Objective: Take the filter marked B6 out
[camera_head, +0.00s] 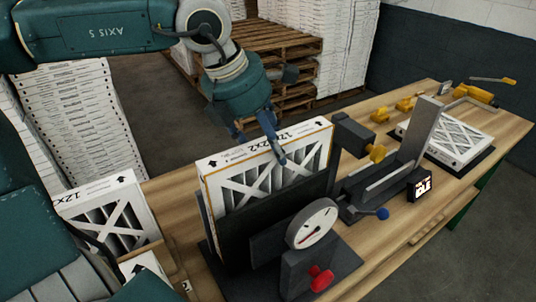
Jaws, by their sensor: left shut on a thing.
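A white boxed filter (262,182) with a cardboard frame and X-shaped bracing stands upright in a dark holder (282,208) on the wooden bench. Its top edge carries arrows and a size print, partly covered by my gripper. I cannot read a B6 mark on it. My left gripper (262,146) reaches down from above and is shut on the top edge of this filter, one finger in front of it. The holder hides the filter's lower part. My right gripper is not in view.
A round gauge (312,223) with a red knob (321,278) stands in front of the holder. A clamp fixture (385,178) and a small display (420,186) are to the right. Another filter (449,142) lies flat farther right. More filters (107,211) stand at left.

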